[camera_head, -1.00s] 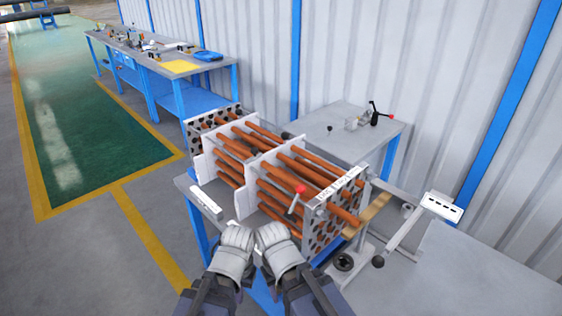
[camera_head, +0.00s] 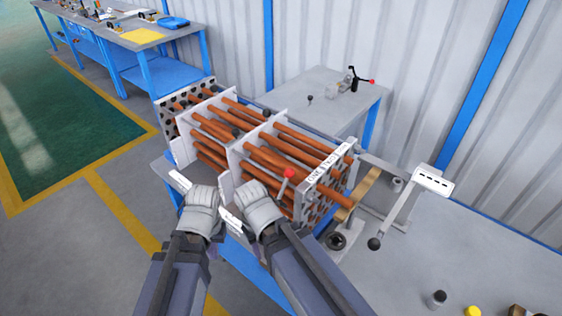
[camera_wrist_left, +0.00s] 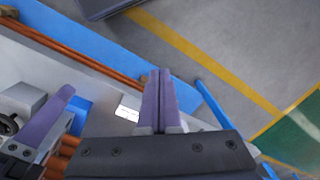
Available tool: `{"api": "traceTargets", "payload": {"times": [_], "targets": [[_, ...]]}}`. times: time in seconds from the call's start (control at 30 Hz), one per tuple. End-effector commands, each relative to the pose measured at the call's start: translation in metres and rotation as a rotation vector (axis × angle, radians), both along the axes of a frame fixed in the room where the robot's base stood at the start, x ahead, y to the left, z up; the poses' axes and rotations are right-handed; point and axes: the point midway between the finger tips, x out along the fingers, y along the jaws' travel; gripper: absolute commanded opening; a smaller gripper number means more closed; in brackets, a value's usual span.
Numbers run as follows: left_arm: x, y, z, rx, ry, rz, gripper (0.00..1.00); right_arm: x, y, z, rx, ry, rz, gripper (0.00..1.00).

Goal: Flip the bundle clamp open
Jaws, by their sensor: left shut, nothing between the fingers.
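A bundle of copper-coloured tubes (camera_head: 270,157) passes through upright plates on the work table. A small lever with a red tip (camera_head: 288,174) stands at the bundle's front right side; I cannot tell for sure that it is the bundle clamp. My left gripper (camera_head: 203,195) is by the table's front edge, left of the lever and apart from it. Its two purple fingers are together and empty in the left wrist view (camera_wrist_left: 160,98). My right gripper (camera_head: 257,200) is nearer the lever, in front of the tubes; its fingertips are hidden in the head view.
A pivoting arm with a white label plate (camera_head: 433,180) and a black ball knob (camera_head: 374,243) stands right of the bundle. Behind is a grey table (camera_head: 330,105) with another red-tipped lever clamp (camera_head: 354,80). Open floor (camera_head: 60,235) lies to the left.

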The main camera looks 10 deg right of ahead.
Motion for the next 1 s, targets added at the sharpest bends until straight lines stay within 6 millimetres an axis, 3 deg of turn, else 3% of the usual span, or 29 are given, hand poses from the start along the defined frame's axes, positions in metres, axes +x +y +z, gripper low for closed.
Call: {"api": "traceTargets", "payload": {"times": [0.03,0.2,0.3,0.57,0.8,1.0], "targets": [[0.009,0.013,0.023,-0.013,-0.011,0.040,0.00,0.000,0.000,0.023,0.000,0.000,0.000,0.50],[0.034,0.044,0.058,-0.087,-0.039,0.171,0.00,0.000,0.000,0.058,0.000,0.000,0.001,0.50],[0.057,0.046,0.077,-0.193,-0.032,0.267,0.00,0.000,0.000,0.076,0.000,0.000,0.001,0.50],[0.103,-0.027,0.101,-0.550,0.113,0.414,0.00,0.000,0.000,0.076,0.000,0.000,0.001,0.50],[0.139,-0.100,0.154,-0.875,0.335,0.491,0.00,0.000,0.000,0.076,0.000,0.000,0.001,0.50],[0.152,-0.128,0.188,-1.029,0.463,0.508,0.00,0.000,0.000,0.076,0.000,0.000,0.001,0.50]]}}
